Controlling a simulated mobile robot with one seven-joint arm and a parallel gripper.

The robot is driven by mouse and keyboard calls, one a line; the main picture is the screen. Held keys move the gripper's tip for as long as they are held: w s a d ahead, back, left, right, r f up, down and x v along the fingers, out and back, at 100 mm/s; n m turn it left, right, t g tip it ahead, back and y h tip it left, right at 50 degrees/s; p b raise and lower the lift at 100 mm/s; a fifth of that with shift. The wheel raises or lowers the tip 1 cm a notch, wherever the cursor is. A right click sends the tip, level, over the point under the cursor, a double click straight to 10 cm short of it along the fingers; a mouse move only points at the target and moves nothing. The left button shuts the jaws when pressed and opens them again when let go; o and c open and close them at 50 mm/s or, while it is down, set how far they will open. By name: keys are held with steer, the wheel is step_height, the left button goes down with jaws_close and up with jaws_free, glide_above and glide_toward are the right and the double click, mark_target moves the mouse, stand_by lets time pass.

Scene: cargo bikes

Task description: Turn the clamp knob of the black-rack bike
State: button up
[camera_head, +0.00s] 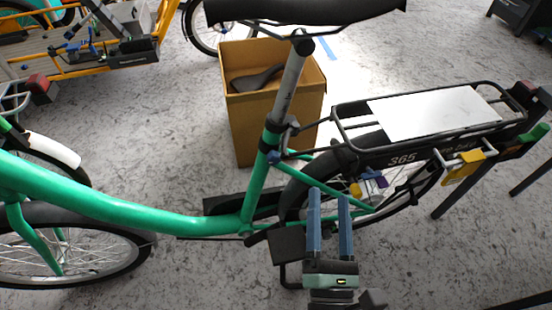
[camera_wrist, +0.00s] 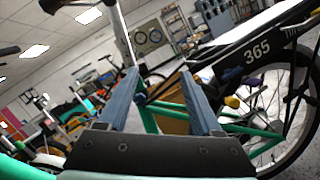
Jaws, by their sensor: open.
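The black-rack bike has a green frame (camera_head: 120,206), a black rear rack (camera_head: 345,127) marked 365, and a black saddle. The number panel also shows in the wrist view (camera_wrist: 255,52). A dark seat clamp (camera_head: 275,130) sits at the seat post's base, with a small blue part just below. A purple knob-like part (camera_head: 375,180) and a yellow one (camera_head: 355,190) are by the rear wheel. I cannot tell for sure which part is the clamp knob. My gripper (camera_head: 330,194) is open and empty, its blue fingers pointing toward the bike's rear; it also shows in the wrist view (camera_wrist: 158,72).
A cardboard box (camera_head: 240,115) holding a dark saddle stands behind the seat post. A white sheet (camera_head: 432,115) lies on the rack, and a yellow block (camera_head: 465,165) hangs at its side. An orange cargo bike (camera_head: 85,60) stands at the upper left. Grey floor is open between.

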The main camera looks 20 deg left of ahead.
mark_target(275, 162)
steer(key=s+a+f+n+g+y, duration=0.2)
steer(key=a+f+n+g+y, duration=0.25)
steer(key=n, duration=0.45)
steer(key=shift+h, duration=0.55)
steer(key=x, duration=0.9)
steer(key=a+x, duration=0.1)
steer(key=x, duration=0.3)
steer(key=shift+s+b, duration=0.1)
steer(key=shift+b, duration=0.3)
jaws_close()
